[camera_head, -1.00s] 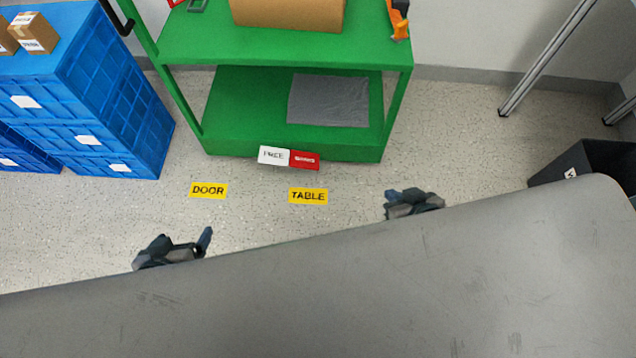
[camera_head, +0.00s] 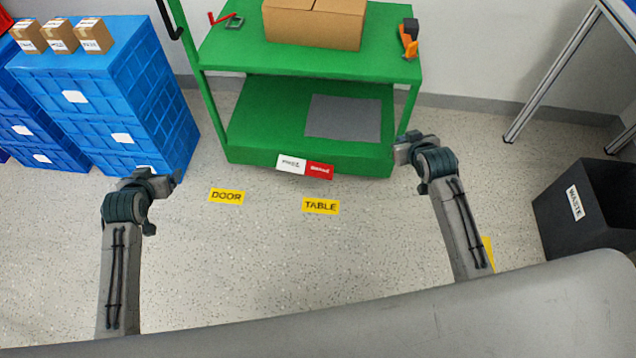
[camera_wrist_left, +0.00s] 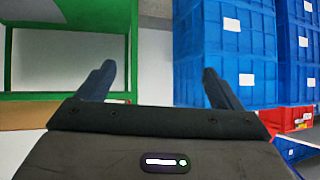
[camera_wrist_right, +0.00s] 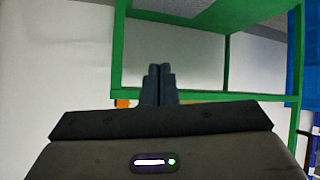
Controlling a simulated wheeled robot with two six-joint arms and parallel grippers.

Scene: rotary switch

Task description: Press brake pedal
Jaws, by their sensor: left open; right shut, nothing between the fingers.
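The pedal at the foot of the green cart (camera_head: 300,58) is a two-part plate with a white half (camera_head: 290,164) marked with small text and a red half (camera_head: 319,170). Which half is lower cannot be told. My left gripper (camera_head: 174,180) is left of the pedal, near the blue crates; the left wrist view shows its fingers (camera_wrist_left: 158,72) spread and empty. My right gripper (camera_head: 400,152) is near the cart's right front leg, right of the pedal; the right wrist view shows its fingers (camera_wrist_right: 158,70) together with nothing between them. Both grippers are apart from the pedal.
Blue crates (camera_head: 115,95) with small boxes (camera_head: 60,37) stand left of the cart. A cardboard box (camera_head: 315,22) and an orange tool (camera_head: 410,38) are on the cart's upper shelf. A black waste bin (camera_head: 590,215) stands right. Floor labels DOOR (camera_head: 227,196) and TABLE (camera_head: 320,206) lie before the cart.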

